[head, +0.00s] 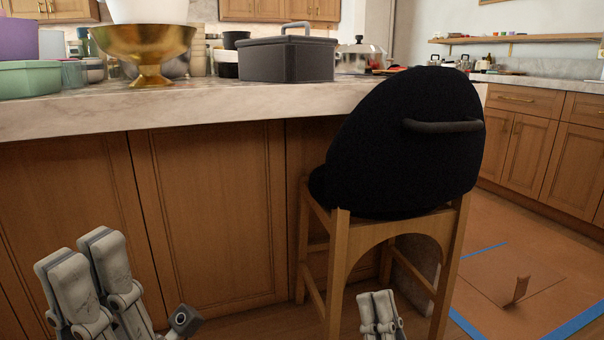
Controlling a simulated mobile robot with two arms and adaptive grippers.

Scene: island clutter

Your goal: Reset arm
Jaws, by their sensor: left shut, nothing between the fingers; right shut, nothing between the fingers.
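My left gripper (88,262) is at the lower left, in front of the wooden island cabinet. Its fingers point up and are shut with nothing between them. My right gripper (378,305) is at the bottom edge, right of centre, in front of the black bar stool (410,150). Its fingers are together and empty, and only their upper part shows. Both grippers are below the level of the countertop.
The island's marble counter (200,106) holds a gold bowl (146,45), a dark lidded box (287,58) and a green container (28,79). The stool stands close against the island. Open floor (530,240) with blue tape lies at right.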

